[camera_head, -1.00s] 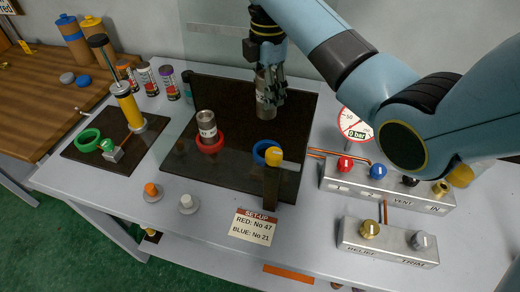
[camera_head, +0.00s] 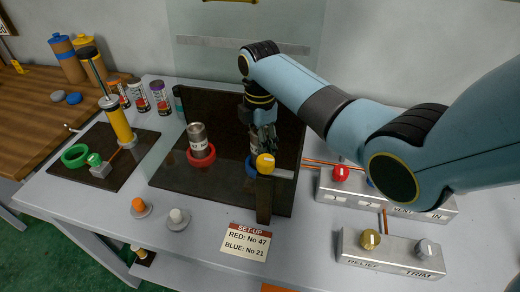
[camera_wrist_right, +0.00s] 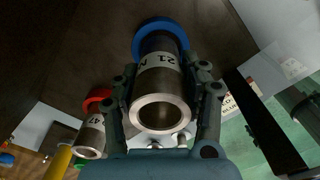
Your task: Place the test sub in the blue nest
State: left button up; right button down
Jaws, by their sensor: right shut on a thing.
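The steel test sub (camera_wrist_right: 162,100) carries a white band reading 21. My right gripper (camera_wrist_right: 164,90) is shut around it, one finger on each side. In the head view the gripper (camera_head: 264,137) hides most of the sub (camera_head: 253,146), which is upright. The blue nest (camera_wrist_right: 157,27), a ring, lies at the sub's far end. In the head view its left edge (camera_head: 249,169) shows behind a yellow-topped post. I cannot tell whether the sub is seated in the ring or just above it. My left gripper is not in view.
Another steel sub (camera_head: 197,137) stands in the red nest (camera_head: 201,157) to the left. The yellow-topped post (camera_head: 265,190) stands close in front of the blue nest. A valve block (camera_head: 335,187) is at right. A card (camera_head: 246,241) reads RED No 47, BLUE No 21.

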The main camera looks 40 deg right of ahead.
jog(key=shift+f, duration=1.15)
jog(key=c, duration=0.7)
grip_release()
jog(key=shift+f, duration=0.15)
notch_tip(320, 180, up, 12)
jog(key=shift+r, duration=0.15)
